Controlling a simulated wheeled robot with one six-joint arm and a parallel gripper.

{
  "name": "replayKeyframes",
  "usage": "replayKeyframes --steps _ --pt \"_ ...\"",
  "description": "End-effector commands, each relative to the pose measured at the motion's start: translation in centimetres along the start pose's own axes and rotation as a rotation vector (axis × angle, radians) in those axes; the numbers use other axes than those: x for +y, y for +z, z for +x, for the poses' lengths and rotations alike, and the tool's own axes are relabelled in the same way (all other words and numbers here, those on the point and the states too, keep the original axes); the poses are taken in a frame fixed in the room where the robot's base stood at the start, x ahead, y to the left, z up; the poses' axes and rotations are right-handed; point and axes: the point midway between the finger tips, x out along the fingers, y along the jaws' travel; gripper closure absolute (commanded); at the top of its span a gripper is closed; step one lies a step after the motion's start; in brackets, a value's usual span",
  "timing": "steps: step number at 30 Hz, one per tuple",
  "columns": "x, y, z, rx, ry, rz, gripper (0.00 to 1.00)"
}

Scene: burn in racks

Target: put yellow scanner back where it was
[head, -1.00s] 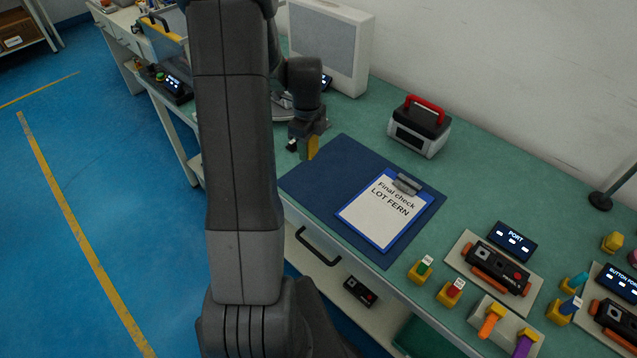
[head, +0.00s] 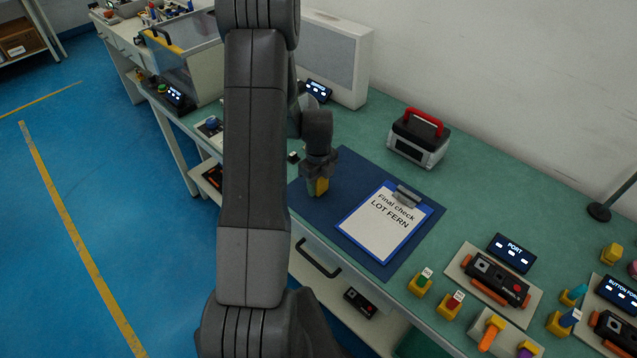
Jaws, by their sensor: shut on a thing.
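My gripper (head: 318,182) points down over the left part of the dark blue mat (head: 352,165). It is shut on the yellow scanner (head: 319,187), of which only a small yellow part shows below the fingers. The scanner is at or just above the mat; I cannot tell whether it touches. My arm and gripper hide the rest of it and part of the bench to the left.
A clipboard (head: 377,229) marked "Final check LOT FERN" lies on the mat to the right. A red-handled case (head: 419,143) stands behind. Devices and yellow blocks (head: 419,284) fill the right side. A glass-sided box (head: 185,55) stands at the left.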

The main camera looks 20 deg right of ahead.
Motion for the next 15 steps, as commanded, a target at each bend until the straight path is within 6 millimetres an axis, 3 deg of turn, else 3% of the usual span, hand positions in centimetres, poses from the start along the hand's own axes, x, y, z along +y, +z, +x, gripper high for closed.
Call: replayKeyframes --steps 14,15 --pt "-0.01 0.02 1.1 -0.001 -0.001 -0.001 0.86" --pt "-0.01 0.01 1.03 0.0 -0.001 -0.001 0.54"
